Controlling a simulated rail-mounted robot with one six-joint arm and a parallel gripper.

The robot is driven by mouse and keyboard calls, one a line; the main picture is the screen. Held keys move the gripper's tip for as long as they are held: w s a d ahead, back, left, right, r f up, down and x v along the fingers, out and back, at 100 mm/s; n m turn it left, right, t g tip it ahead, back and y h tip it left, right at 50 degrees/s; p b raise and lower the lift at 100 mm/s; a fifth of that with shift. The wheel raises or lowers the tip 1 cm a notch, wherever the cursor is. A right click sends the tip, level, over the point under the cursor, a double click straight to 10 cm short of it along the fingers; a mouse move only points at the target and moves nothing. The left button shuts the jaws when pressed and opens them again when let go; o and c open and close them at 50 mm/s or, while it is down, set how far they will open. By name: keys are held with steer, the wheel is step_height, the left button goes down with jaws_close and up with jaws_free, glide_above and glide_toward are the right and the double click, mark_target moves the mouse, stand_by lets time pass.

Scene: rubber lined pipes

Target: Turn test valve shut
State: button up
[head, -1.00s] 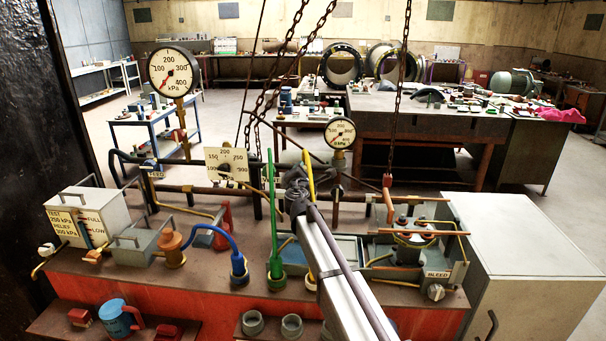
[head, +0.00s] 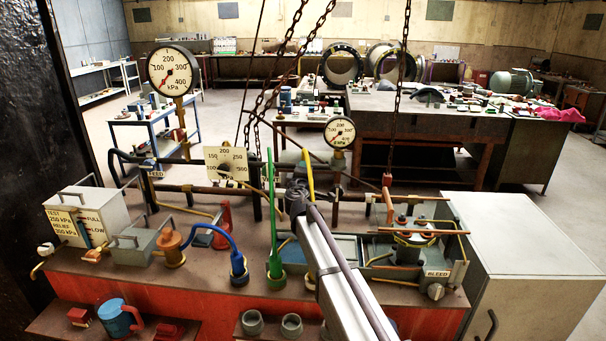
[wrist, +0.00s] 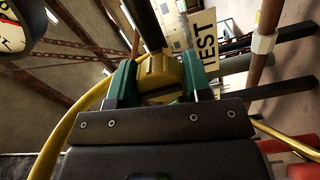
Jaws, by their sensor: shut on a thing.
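My gripper (wrist: 158,78) has two green fingers, which are shut on a yellow valve handle (wrist: 160,68) in the wrist view. A dark slot or gap shows across its lower part. A white plate marked TEST (wrist: 204,38) is just to its right. In the head view my gripper (head: 297,188) is at the pipework behind the bench, at the far end of my arm. The arm and wrist hide the valve and most of its plate there, so I cannot read the handle's angle from that view.
A yellow hose (wrist: 72,115) curves close by on the left of the gripper. A brown pipe (wrist: 263,55) stands at right. In the head view, chains (head: 283,65) hang behind the gripper, and a green hose (head: 272,215) stands left of my arm. Pressure gauges (head: 340,132) stand around.

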steer(key=shift+m, duration=0.5)
steer(key=o, duration=0.9)
steer(key=shift+s, duration=0.1)
steer(key=s, duration=1)
steer(key=shift+s, duration=0.35)
